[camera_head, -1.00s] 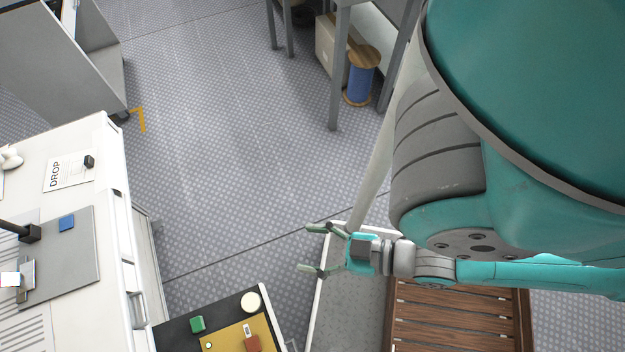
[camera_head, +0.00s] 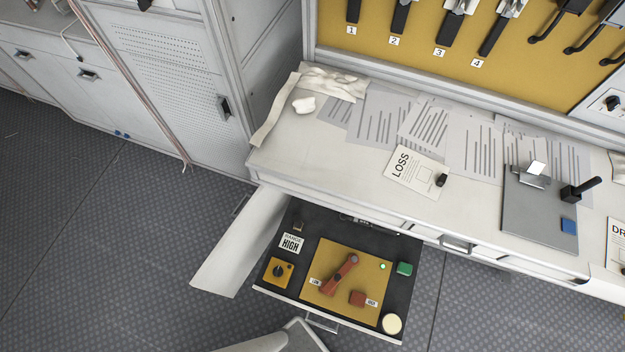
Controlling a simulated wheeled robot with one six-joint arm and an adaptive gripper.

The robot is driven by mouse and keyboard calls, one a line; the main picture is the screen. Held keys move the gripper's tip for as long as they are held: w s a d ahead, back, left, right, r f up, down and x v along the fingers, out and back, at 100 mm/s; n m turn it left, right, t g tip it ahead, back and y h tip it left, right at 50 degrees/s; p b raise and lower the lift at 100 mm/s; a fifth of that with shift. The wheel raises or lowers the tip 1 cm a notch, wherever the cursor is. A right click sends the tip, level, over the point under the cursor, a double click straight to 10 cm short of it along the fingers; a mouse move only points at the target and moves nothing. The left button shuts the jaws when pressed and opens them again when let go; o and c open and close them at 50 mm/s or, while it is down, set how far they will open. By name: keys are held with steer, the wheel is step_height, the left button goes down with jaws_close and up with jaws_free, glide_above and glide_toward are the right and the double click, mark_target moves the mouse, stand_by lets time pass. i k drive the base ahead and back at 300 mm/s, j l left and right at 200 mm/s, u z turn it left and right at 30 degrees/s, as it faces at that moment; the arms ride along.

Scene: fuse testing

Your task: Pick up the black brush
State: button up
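I cannot make out for sure which thing is the black brush. A small black block (camera_head: 441,180) lies at the edge of the white LOSS card (camera_head: 417,170) on the white bench top. A black-handled piece (camera_head: 580,190) stands at the right edge of a grey plate (camera_head: 536,222) on the same bench. Several black-handled tools (camera_head: 455,24) hang on the yellow board above the numbers 1 to 4. My gripper is out of view.
An open drawer (camera_head: 262,289) juts out below the bench, with a yellow panel (camera_head: 335,262), a red lever and a green button (camera_head: 404,268). Loose papers (camera_head: 378,118) and a crumpled white cloth (camera_head: 333,83) cover the bench's left part. The floor (camera_head: 90,215) at left is clear.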

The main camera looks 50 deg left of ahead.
mark_target(298, 224)
steer(key=l+u, duration=0.15)
steer(key=u, duration=0.35)
steer(key=k+l+u, duration=0.1)
steer(key=u, duration=0.35)
steer(key=k+u, duration=0.15)
steer(key=u, duration=0.35)
steer(key=k+l, duration=0.2)
steer(key=k, duration=0.2)
